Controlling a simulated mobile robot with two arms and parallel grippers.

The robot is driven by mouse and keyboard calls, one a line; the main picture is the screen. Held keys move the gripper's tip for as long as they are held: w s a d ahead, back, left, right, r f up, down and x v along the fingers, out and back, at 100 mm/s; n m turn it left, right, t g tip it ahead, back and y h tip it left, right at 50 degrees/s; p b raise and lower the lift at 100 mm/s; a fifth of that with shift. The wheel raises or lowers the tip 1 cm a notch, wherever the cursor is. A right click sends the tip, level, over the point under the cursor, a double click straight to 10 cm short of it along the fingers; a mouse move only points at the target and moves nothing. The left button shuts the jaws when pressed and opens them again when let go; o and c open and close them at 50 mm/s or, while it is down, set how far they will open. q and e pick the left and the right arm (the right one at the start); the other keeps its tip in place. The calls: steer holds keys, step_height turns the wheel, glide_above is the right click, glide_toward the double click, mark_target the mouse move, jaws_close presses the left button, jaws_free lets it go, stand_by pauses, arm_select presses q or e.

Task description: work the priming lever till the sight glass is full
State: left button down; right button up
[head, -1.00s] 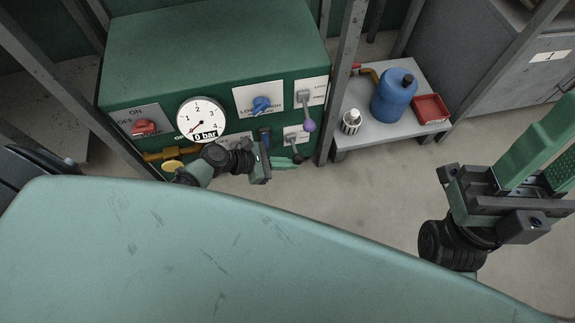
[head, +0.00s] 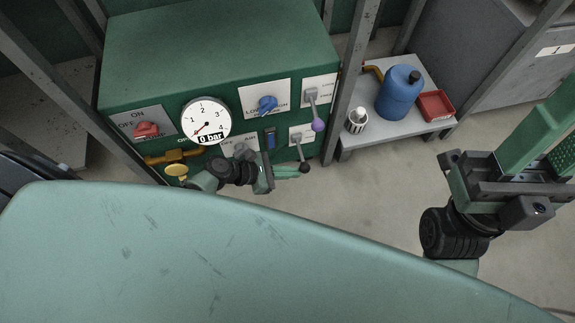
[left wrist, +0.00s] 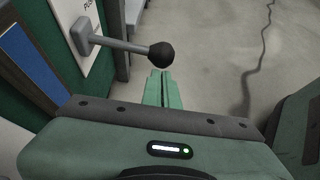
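The priming lever (head: 303,155) is a grey arm with a black ball knob on the front of the green machine. It points downward in the head view; in the left wrist view its knob (left wrist: 161,55) is just beyond my fingertips. My left gripper (head: 304,172) has its green fingers together with nothing between them. The tips are at the knob; I cannot tell whether they touch. The sight glass (head: 270,138) is a narrow blue strip left of the lever; its level is too small to read. My right gripper (head: 550,135) is open and empty, its tips near the right edge.
A low table (head: 375,135) holds a blue jug (head: 398,92), a white bottle (head: 356,121) and a red tray (head: 436,105).

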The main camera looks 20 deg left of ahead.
arm_select(q)
steer(key=p+v, duration=0.3)
steer(key=v, duration=0.6)
steer(key=shift+w+a+r, duration=0.25)
steer(key=shift+a+r, duration=0.05)
steer(key=shift+a, duration=0.05)
